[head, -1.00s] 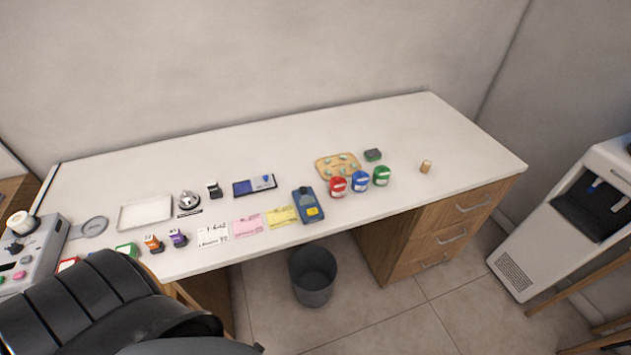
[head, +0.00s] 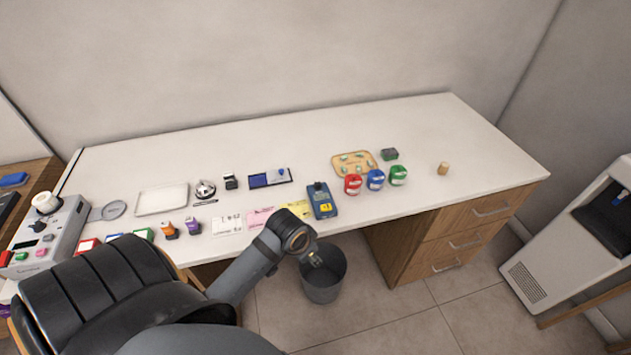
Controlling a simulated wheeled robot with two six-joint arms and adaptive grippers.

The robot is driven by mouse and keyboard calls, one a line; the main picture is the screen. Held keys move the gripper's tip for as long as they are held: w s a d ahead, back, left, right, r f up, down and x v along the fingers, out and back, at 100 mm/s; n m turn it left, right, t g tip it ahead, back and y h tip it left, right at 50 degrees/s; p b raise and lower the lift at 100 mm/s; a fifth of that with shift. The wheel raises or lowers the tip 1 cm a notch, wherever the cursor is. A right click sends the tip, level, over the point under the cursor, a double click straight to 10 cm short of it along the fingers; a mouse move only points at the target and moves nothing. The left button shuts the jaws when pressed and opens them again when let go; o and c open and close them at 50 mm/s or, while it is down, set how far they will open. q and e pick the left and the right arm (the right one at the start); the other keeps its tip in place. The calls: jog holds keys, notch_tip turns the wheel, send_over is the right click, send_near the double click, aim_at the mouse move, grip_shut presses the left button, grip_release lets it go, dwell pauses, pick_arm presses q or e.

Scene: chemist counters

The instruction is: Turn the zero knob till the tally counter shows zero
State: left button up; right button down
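A small silver, round device (head: 205,188) stands on the white counter, left of the middle, with a dark strip in front of it. It may be the tally counter; its digits and any zero knob are too small to make out. My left gripper (head: 314,260) is at the end of the dark arm coming in from the lower left. It appears over the grey bin, in front of the counter's edge and well to the right of the silver device. Its fingers are too small to tell whether open or shut. My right gripper is out of view.
A white tray (head: 162,199) lies left of the silver device, and a small black-and-white item (head: 231,181) stands right of it. A blue handheld device (head: 321,201) and colored jars (head: 375,180) stand farther right. The grey bin (head: 324,285) is below. The counter's back strip is clear.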

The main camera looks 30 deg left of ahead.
pick_arm(q)
jog(key=shift+m+h, duration=0.3)
jog(key=shift+m, duration=0.4)
jog(key=w+a+r, duration=0.1)
jog(key=w+a, duration=0.1)
jog(key=w, duration=0.1)
jog(key=w+a+r, duration=0.1)
jog(key=w, duration=0.3)
jog(key=w+a+r, duration=0.1)
jog(key=w+a, duration=0.1)
jog(key=w, duration=0.1)
jog(key=shift+w+a+r, duration=0.2)
jog(key=shift+a, duration=0.15)
send_near(317, 184)
notch_tip(317, 184, up, 2)
jog(key=s+a, duration=0.1)
jog(key=shift+t+h, duration=0.3)
jog(key=shift+h, duration=0.1)
jog(key=p+x, duration=0.1)
jog(key=x, duration=0.9)
jog(key=shift+f, duration=0.2)
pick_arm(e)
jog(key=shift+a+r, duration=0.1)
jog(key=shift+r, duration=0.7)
pick_arm(q)
grip_shut()
